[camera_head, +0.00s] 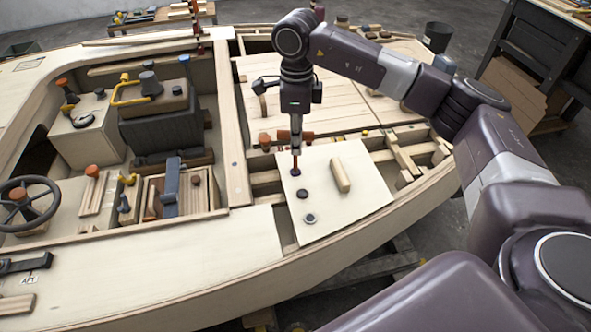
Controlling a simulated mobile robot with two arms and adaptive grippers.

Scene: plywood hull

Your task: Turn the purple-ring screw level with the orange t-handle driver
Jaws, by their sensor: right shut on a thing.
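My right gripper (296,138) points straight down over the pale plywood panel (345,210) at the hull's right side. It is shut on the orange t-handle driver (296,159), whose handle is largely hidden by the fingers. The driver stands upright, with its lower end at a dark bluish ring (296,172) near the panel's upper left edge; contact is too small to tell. Below it on the panel are another dark ring (302,194) and a grey ring (310,218). I cannot tell by colour which ring is purple. My left gripper is out of view.
A wooden block (340,175) lies on the panel, right of the rings. An orange-topped peg (264,141) stands just left of the gripper. Open framed compartments border the panel. At left are a steering wheel (27,199) and a dark box (160,125) with a yellow handle.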

